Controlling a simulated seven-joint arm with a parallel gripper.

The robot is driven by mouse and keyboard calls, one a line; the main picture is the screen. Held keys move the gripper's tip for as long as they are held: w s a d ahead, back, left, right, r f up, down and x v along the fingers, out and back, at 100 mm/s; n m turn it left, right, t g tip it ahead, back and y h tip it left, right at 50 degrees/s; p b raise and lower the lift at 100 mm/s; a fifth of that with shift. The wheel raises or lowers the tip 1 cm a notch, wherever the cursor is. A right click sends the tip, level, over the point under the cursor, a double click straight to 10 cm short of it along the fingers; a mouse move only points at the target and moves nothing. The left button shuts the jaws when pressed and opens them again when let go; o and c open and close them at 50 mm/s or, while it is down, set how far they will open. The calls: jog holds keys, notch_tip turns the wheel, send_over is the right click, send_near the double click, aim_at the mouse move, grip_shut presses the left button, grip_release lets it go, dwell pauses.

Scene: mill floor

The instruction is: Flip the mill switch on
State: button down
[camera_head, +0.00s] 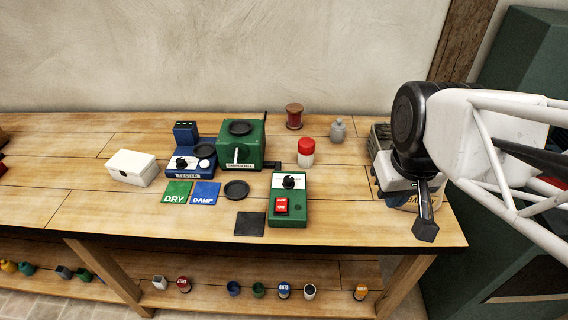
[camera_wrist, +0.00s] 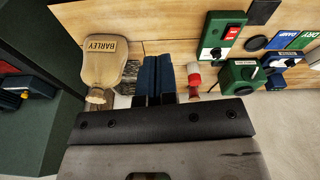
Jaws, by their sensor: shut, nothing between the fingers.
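The rocker's position is too small to tell. Behind it stands the green sample mill (camera_head: 242,143) with a black dish on top. My gripper (camera_head: 425,232) is shut and empty over the bench's right end, well right of the control box. Its dark fingers (camera_wrist: 159,78) are together in the wrist view.
A barley sack (camera_wrist: 105,62) stands behind my gripper. A red-capped jar (camera_head: 306,152), a red spool (camera_head: 294,116) and a grey weight (camera_head: 337,130) stand at the back. A blue tester (camera_head: 185,171) and white box (camera_head: 131,167) are left. The bench front right of the control box is clear.

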jog(key=w+a+f+n+g, duration=0.2)
jog(key=w+a+n, duration=0.7)
jog(key=w, duration=0.1)
jog(key=n+g, duration=0.2)
jog(key=n, duration=0.5)
send_over(281, 208)
jog(key=w, duration=0.2)
notch_tip(281, 208, down, 5)
jog(key=shift+f, duration=0.15)
jog(key=f, duration=0.4)
jog(key=s+f, duration=0.1)
jog(key=f, duration=0.4)
jog(key=s+f, duration=0.1)
jog(key=f, duration=0.3)
jog(key=shift+f, duration=0.3)
jog(key=shift+f+t, duration=0.2)
jog(key=shift+t, duration=0.2)
jog(key=shift+w, duration=0.15)
